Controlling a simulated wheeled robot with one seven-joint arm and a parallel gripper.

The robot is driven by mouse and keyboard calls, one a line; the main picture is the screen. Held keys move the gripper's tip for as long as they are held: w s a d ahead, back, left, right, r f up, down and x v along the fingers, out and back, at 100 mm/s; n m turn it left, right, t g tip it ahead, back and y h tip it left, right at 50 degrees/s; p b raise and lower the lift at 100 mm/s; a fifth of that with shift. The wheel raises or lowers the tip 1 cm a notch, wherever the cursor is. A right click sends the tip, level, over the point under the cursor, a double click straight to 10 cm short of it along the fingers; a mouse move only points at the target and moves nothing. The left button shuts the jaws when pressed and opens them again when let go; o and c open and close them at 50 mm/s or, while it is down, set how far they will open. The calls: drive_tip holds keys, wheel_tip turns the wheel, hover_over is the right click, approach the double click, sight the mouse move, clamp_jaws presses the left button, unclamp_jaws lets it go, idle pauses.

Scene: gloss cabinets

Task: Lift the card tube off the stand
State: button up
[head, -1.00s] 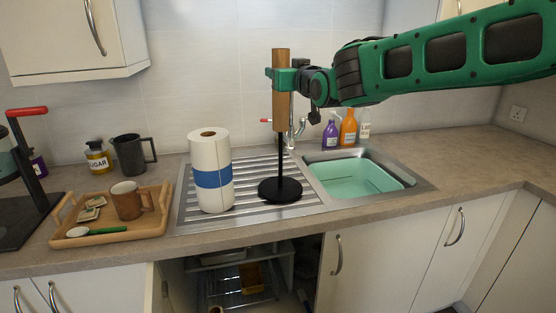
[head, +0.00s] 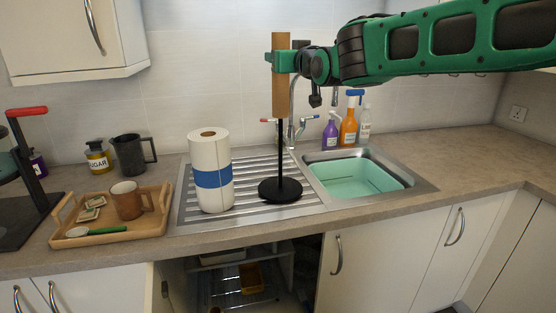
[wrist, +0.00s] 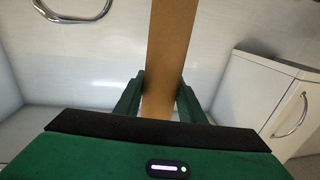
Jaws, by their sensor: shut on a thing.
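The brown card tube (head: 281,85) is upright, held high over the drainer. My gripper (head: 281,61) is shut on it near its upper part, and the wrist view shows the tube (wrist: 164,60) between both green fingers (wrist: 160,98). The black stand (head: 280,189) has a round base on the drainer and a thin upright rod. The rod shows below the tube's lower end, and its top is not visible. I cannot tell whether the rod's tip is still inside the tube or behind it.
A paper roll with a blue band (head: 211,176) stands just left of the stand. The sink with a green basin (head: 352,175), a tap (head: 293,130) and spray bottles (head: 348,129) are to the right. A wooden tray (head: 155,222) lies at the left.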

sight(285, 40)
drive_tip(key=shift+r, duration=0.1)
drive_tip(key=shift+r, duration=2)
drive_tip(key=shift+r, duration=1.65)
drive_tip(key=shift+s, duration=0.1)
